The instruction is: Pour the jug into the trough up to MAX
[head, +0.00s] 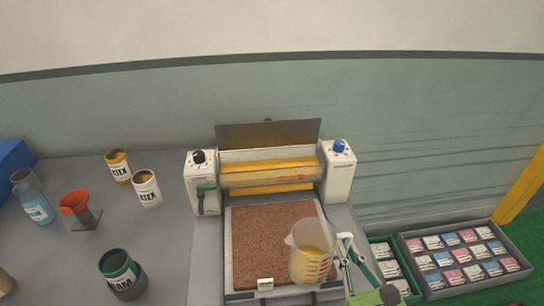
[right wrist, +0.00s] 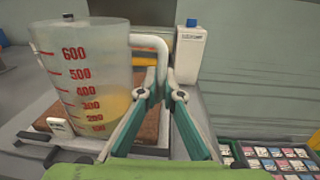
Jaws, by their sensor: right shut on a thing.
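The clear jug (head: 312,253) has red marks and yellow liquid in its lower part. My right gripper (head: 347,245) is shut on the white jug handle (right wrist: 150,41), which also shows in the right wrist view with the gripper tips (right wrist: 162,95). In the head view the jug appears over the right front of a brown textured mat (head: 265,235). The trough area (head: 268,177) is yellowish, between two white housings; I cannot read a MAX mark. My left gripper is not in view.
A blue knob (head: 339,146) and a black knob (head: 198,157) top the housings. A raised panel (head: 268,134) stands behind. A tray of packets (head: 465,258) lies right.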

